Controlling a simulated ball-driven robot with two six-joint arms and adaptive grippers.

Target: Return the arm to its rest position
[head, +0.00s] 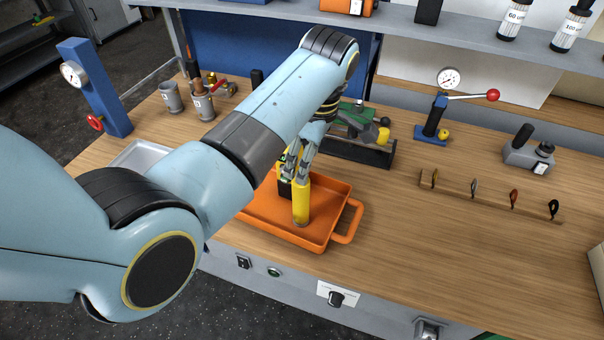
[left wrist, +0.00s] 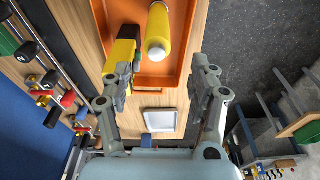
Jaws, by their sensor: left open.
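My left gripper (head: 296,163) is over the far part of an orange tray (head: 338,190) on the wooden bench. Its fingers are spread in the left wrist view (left wrist: 156,92), with nothing between them. A yellow cylinder (head: 301,206) stands in the tray, just in front of the fingers in the head view. It also shows in the left wrist view (left wrist: 158,34), beyond the fingertips. A yellow and black object (left wrist: 122,57) lies beside it and is mostly hidden in the head view. My right gripper is not in view.
A blue gauge post (head: 95,90) and metal cups (head: 202,104) stand at left. A small press (head: 432,118) and a rack of tags (head: 490,192) are at right. Bench space right of the tray is clear.

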